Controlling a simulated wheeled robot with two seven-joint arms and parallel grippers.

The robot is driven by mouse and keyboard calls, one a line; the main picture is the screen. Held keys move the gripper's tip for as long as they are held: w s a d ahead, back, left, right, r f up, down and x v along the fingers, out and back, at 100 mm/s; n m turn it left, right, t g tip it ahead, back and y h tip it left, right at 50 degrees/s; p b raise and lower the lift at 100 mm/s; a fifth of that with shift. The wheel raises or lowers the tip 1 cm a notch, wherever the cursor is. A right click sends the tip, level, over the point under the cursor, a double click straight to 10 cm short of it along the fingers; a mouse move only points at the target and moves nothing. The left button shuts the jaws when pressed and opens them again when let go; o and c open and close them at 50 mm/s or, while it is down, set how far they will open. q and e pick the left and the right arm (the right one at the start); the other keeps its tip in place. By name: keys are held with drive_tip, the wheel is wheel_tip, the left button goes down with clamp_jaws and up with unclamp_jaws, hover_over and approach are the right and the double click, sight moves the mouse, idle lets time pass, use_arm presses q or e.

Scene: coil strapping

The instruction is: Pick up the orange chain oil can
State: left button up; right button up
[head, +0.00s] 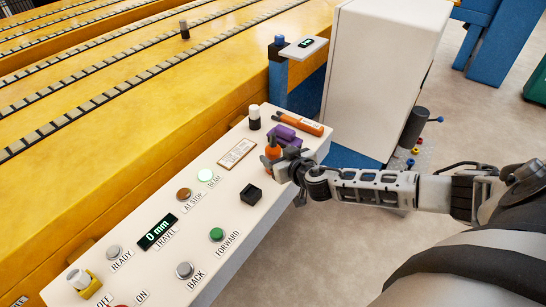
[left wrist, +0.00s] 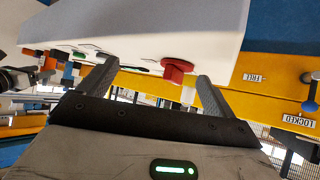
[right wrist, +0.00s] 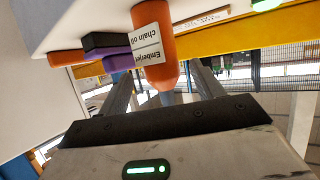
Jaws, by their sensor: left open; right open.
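The orange chain oil can (head: 272,150) stands upright on the white control console (head: 190,215), near its far right end. In the right wrist view the can (right wrist: 153,30) appears upside down, with a white label reading "Emberjet chain oil". My right gripper (head: 284,166) is open beside the can. Its fingers (right wrist: 163,85) lie to either side of the can's tapered end, with gaps showing; contact is not visible. My left gripper (left wrist: 154,85) is open and empty below a red knob (left wrist: 176,70) in its wrist view; it is outside the head view.
Close to the can are a purple block (head: 287,134), an orange-and-black tool (head: 298,123), a black-and-white cylinder (head: 254,117) and a black block (head: 251,194). A white cabinet (head: 380,75) stands behind. The yellow conveyor bed (head: 150,110) runs along the console's far side.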

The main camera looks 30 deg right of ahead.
sight(270, 150)
drive_tip(key=shift+x, duration=2.7)
drive_tip(key=shift+a+f, duration=0.1)
drive_tip(key=c, duration=1.3)
